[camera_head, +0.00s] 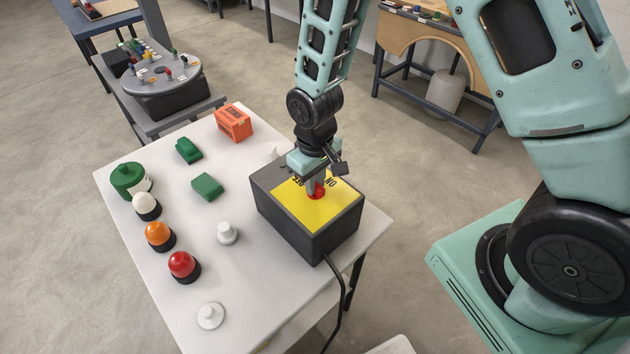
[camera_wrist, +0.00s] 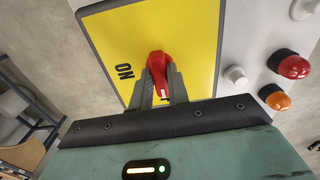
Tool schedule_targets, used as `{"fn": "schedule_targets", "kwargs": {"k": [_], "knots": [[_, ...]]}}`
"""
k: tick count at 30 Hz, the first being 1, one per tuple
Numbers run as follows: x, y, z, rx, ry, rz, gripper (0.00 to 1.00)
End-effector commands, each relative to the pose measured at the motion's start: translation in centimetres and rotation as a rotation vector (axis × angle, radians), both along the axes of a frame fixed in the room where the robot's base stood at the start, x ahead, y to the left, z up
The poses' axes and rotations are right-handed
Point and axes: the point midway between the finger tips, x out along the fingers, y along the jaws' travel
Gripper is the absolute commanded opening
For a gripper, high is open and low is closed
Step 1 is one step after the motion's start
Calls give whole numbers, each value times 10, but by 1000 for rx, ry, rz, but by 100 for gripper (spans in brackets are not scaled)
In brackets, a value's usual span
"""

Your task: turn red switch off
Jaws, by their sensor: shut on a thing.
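The red switch (camera_head: 318,192) is a small red knob on the yellow top plate (camera_head: 335,208) of a dark grey box (camera_head: 290,225). The box stands at the right side of a white table. My gripper (camera_head: 316,186) reaches down onto the switch from above. In the wrist view the red switch (camera_wrist: 158,68) sits between the two grey fingers of my gripper (camera_wrist: 160,85), which are shut on it. The word ON shows on the plate in the wrist view, to the left of the switch. In the head view my gripper partly hides the switch and the lettering.
On the white table (camera_head: 245,290) stand red, orange and white domed lamps (camera_head: 182,266), a green round container (camera_head: 128,180), green blocks (camera_head: 207,187), an orange box (camera_head: 233,122) and white knobs (camera_head: 228,233). A cable (camera_head: 340,290) runs off the box's front.

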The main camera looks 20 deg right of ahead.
Motion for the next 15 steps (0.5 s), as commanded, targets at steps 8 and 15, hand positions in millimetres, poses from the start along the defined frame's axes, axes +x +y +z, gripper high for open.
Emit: {"fn": "schedule_targets", "kwargs": {"k": [8, 15], "knots": [[1, 0, 1, 0, -2, 36, 0], [1, 0, 1, 0, -2, 37, 0]]}}
